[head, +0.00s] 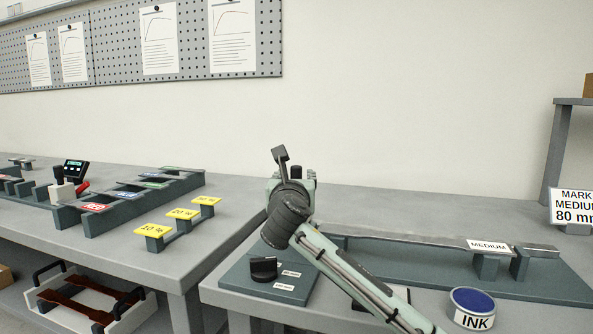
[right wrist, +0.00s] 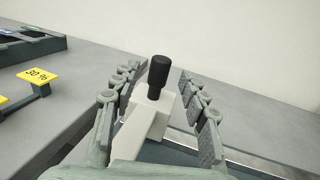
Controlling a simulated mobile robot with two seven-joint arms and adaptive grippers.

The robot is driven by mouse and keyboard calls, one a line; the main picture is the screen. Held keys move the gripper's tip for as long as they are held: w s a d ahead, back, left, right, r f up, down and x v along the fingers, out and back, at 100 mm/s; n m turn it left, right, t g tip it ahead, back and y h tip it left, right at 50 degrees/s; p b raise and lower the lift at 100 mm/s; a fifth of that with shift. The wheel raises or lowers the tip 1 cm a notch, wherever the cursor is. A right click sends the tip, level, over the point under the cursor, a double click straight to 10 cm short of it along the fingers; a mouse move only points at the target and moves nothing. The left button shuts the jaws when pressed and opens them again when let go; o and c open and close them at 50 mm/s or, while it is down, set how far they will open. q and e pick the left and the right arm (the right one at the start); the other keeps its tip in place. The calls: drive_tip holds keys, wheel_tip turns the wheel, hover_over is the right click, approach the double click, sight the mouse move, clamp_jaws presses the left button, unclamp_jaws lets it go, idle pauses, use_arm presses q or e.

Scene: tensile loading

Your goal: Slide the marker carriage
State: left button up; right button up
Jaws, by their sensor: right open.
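The marker carriage, a white block with an upright black knob, shows in the right wrist view (right wrist: 149,120). My right gripper (right wrist: 162,95) is open, with one finger on each side of the block and no visible grip on it. In the head view my right gripper (head: 292,175) is over the left end of the rail (head: 420,239) on the right table, and the carriage is hidden behind it and my forearm. A "MEDIUM" label (head: 488,246) is near the rail's right part. My left gripper is out of view.
A blue ink pad (head: 472,300) stands in front of the rail. A black dial (head: 263,268) sits at the base's left end. A sign (head: 574,207) reads "80 mm". The left table holds yellow labelled stands (head: 182,214) and slotted trays. A gap separates the tables.

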sight(296, 173)
drive_tip(key=w, duration=0.5)
drive_tip(key=shift+d, duration=0.1)
clamp_jaws()
idle(0.3)
